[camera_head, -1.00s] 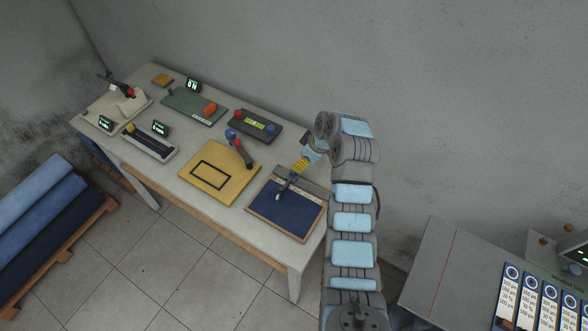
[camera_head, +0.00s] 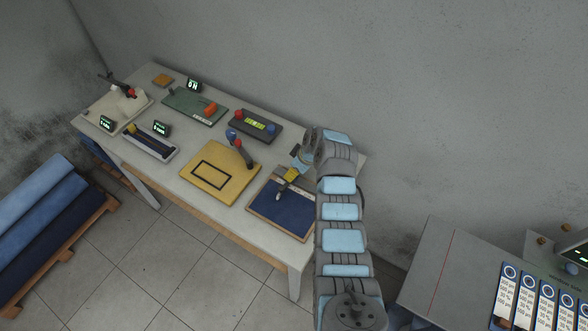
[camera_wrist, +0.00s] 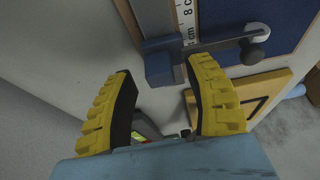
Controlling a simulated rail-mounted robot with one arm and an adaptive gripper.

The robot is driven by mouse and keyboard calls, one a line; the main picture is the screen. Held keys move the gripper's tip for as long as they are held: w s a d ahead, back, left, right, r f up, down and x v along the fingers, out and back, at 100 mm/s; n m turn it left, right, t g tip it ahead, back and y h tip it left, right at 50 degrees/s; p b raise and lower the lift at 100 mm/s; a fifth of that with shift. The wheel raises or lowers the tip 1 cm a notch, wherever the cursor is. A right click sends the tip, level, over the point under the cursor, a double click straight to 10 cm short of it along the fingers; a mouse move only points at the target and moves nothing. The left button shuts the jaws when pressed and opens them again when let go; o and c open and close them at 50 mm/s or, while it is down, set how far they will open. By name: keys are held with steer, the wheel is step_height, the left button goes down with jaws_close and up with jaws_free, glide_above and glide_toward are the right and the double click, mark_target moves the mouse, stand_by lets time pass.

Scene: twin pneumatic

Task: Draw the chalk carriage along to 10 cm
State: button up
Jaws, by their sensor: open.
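The chalk carriage is a dark blue block (camera_wrist: 160,66) on a grey rail (camera_wrist: 152,18), seen in the wrist view. A grey arm runs right from it to a round holder (camera_wrist: 256,38) over the dark blue board (camera_wrist: 285,14). The board also shows in the head view (camera_head: 283,212). A white scale (camera_wrist: 187,20) beside the rail shows an 8 and "cm" near the carriage. My gripper (camera_wrist: 161,72) is open, its yellow fingers on either side of the block. The right finger appears close to it; contact cannot be told. In the head view my gripper (camera_head: 291,174) covers the block.
A yellow board with a black rectangle (camera_head: 217,179) and a lever lies left of the blue board. A dark box with red and blue knobs (camera_head: 255,126) stands behind. Other devices fill the table's left part. A grey wall is close behind the table.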

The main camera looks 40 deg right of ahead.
mark_target(305, 182)
stand_by(0.3)
steer(key=shift+f, duration=0.1)
jaws_close()
steer(key=shift+s+d+f+b, duration=0.1)
steer(key=shift+s+b, duration=0.1)
steer(key=shift+s, duration=0.15)
steer(key=shift+s+d+f+b, duration=0.1)
steer(key=shift+s+b, duration=0.05)
steer(key=shift+s, duration=0.2)
steer(key=s, duration=0.1)
steer(key=s+d+b, duration=0.1)
steer(key=s, duration=0.1)
steer(key=shift+s, duration=0.25)
steer(key=shift+s+d, duration=0.1)
steer(key=shift+s, duration=0.35)
steer(key=shift+r, duration=0.1)
